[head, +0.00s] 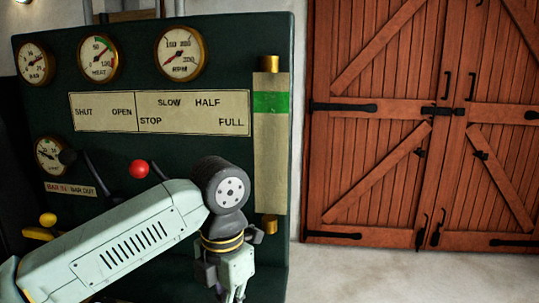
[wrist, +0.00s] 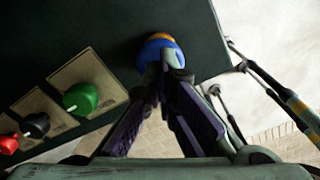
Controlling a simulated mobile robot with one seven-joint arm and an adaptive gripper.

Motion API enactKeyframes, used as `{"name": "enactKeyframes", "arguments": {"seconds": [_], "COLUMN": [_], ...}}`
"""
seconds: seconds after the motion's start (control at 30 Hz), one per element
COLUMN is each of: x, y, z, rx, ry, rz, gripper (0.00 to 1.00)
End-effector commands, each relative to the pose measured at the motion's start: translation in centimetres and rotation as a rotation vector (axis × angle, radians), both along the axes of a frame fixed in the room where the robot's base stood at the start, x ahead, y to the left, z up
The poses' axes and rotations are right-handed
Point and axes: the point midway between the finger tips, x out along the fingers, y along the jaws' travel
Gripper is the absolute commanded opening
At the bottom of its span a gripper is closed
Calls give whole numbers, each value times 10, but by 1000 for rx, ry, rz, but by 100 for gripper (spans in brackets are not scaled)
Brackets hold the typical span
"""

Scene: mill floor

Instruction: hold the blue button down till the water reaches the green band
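The blue button (wrist: 158,50) sits on the dark panel, with an orange part at its upper edge, in the wrist view. My gripper (wrist: 170,68) is shut, its fingertips together in front of the button and overlapping its lower edge. I cannot tell if they press it in. In the head view my gripper (head: 233,294) points down at the bottom, and the button is hidden. The sight tube (head: 270,160) stands at the panel's right edge with brass ends. The green band (head: 271,102) is near its top. No water line shows clearly in the tube.
In the wrist view, a green knob (wrist: 80,98), a black knob (wrist: 36,125) and a red knob (wrist: 8,144) lie left of the button. The panel (head: 140,55) carries several gauges and a red ball lever (head: 139,169). Wooden doors (head: 400,120) stand right; floor before them is clear.

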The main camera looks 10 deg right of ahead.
Motion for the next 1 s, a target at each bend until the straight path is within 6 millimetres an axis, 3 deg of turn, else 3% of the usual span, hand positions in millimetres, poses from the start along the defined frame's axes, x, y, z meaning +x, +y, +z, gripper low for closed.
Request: {"name": "enactKeyframes", "arguments": {"seconds": [0.67, 1.0], "x": [0, 0], "y": [0, 0], "z": [-22, -21], "rx": [1, 1], "ry": [1, 1], "rz": [0, 0], "gripper": [0, 0]}}
